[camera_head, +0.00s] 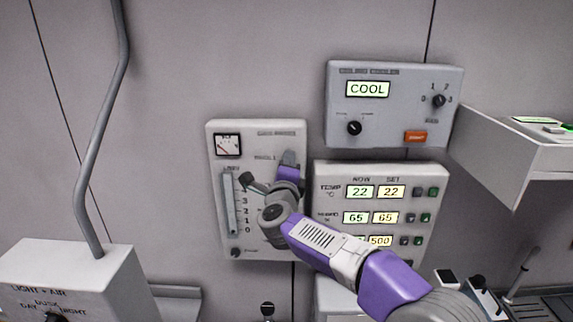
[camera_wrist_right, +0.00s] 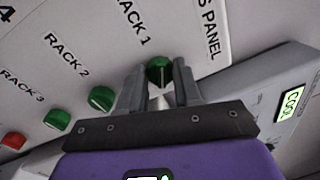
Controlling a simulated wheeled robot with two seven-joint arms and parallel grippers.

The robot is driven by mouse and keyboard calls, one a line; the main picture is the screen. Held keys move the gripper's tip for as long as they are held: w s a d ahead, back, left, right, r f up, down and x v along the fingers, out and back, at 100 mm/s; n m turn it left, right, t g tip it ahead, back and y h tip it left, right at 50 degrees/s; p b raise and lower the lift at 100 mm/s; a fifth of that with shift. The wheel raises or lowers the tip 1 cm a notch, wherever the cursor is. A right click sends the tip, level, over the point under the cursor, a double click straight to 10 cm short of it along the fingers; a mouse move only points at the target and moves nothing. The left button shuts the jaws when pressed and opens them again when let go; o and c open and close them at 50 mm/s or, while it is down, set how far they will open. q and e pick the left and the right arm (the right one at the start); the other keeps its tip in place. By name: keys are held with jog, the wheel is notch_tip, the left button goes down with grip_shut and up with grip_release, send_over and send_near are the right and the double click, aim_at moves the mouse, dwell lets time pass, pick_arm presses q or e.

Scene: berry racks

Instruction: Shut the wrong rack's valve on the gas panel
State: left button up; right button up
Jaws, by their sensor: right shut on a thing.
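The gas panel (camera_head: 262,128) is a pale box on the wall with a dial gauge (camera_head: 228,145) and a vertical scale (camera_head: 229,203). My right gripper (camera_head: 289,158) is at its upper right. In the right wrist view the right gripper (camera_wrist_right: 161,82) is shut on the green knob (camera_wrist_right: 160,68) beside the RACK 1 label. A second green knob (camera_wrist_right: 101,97) lies below RACK 2, and a third green knob (camera_wrist_right: 57,119) lies below RACK 3. A red knob (camera_wrist_right: 14,140) follows at the far left; its label is out of view. My arm hides these knobs in the head view.
A box reading COOL (camera_head: 367,89) is mounted at the upper right. A readout panel (camera_head: 375,170) showing 22, 65 and 500 is below it, partly behind my right arm. A light and air box (camera_head: 75,265) is at the lower left. A white shelf (camera_head: 500,150) juts out at right.

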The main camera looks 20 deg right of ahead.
jog(key=shift+n+y+p, duration=0.4)
jog(key=shift+n+p, duration=0.15)
jog(key=shift+n, duration=1.95)
jog(key=shift+d, duration=0.1)
jog(key=o, duration=1)
jog(key=shift+o, duration=0.2)
jog(key=b+v, duration=0.2)
jog(key=v, duration=0.5)
jog(key=shift+s+f, duration=0.15)
jog(key=shift+s, duration=0.15)
